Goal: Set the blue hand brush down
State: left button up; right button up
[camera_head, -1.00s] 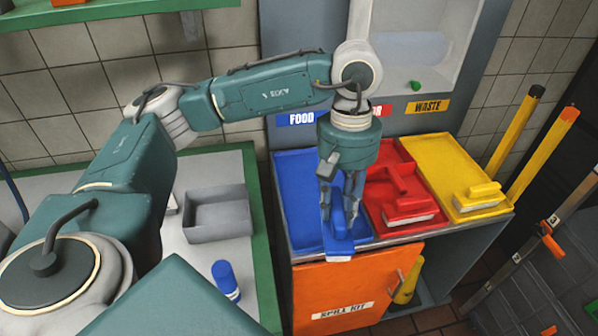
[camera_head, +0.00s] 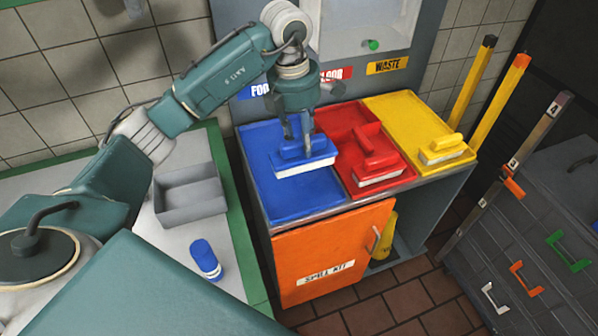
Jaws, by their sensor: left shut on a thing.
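The blue hand brush (camera_head: 318,162) has a blue back and white bristles pointing down. It is level over the right part of the blue tray (camera_head: 284,204), near the divide with the red tray. I cannot tell whether its bristles touch the tray. My left gripper (camera_head: 297,143) points down from above and is shut on the brush's handle. The fingertips are partly lost against the blue handle. My right gripper is not in view.
A red brush (camera_head: 376,160) lies in the red tray (camera_head: 339,115), and a yellow brush (camera_head: 443,149) in the yellow tray (camera_head: 405,110). The blue tray's front is bare.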

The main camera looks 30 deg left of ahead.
aim_at(302, 166)
pick_arm(q)
notch_tip(302, 166, down, 9)
jog(key=shift+p, duration=1.05)
notch_tip(302, 166, down, 5)
jog(key=shift+r+p, duration=0.15)
jog(key=shift+p, duration=0.4)
jog(key=shift+f, duration=0.2)
jog(key=o, duration=1)
